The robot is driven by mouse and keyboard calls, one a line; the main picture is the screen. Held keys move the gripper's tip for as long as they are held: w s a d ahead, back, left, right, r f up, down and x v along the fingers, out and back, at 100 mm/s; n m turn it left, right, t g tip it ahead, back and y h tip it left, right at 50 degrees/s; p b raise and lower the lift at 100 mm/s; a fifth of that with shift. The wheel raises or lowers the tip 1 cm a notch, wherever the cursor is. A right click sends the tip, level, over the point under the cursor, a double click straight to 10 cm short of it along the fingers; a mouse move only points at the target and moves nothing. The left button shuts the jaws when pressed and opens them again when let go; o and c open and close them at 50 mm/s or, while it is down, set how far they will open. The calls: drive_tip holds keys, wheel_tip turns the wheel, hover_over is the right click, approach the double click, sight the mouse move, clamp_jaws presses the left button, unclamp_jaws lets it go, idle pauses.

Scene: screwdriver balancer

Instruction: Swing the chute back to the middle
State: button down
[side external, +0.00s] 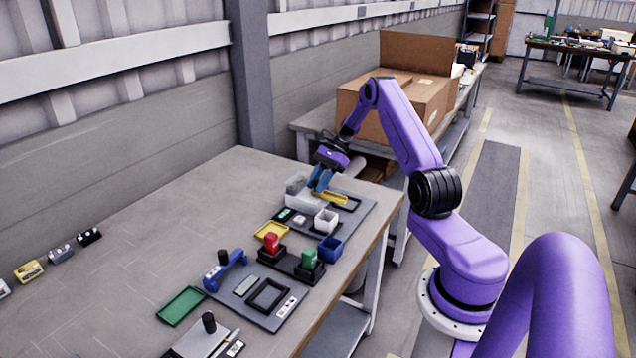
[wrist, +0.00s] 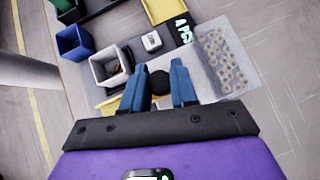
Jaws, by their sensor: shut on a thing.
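The yellow chute (side external: 332,198) lies at the far end of the bench, beside a dark frame, just under my gripper. In the wrist view only a piece of yellow (wrist: 108,104) shows at the left, beyond the left finger; the rest is hidden by the fingers and wrist. My gripper (side external: 320,186) points down at the chute. In the wrist view its blue fingers (wrist: 159,70) are closed on a round black knob (wrist: 160,83). I cannot see how the knob joins the chute, nor exactly where the chute's mouth points.
A clear bin of small parts (wrist: 226,62) stands right of the fingers. A white bin (wrist: 106,66) and a blue bin (wrist: 73,42) stand left. The bench's left side is mostly clear.

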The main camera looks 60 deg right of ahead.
drive_tip(key=shift+s, duration=0.1)
drive_tip(key=c, duration=0.9)
unclamp_jaws()
drive_tip(key=v, duration=1.7)
drive_tip(key=shift+d, duration=0.2)
drive_tip(key=shift+r, duration=0.1)
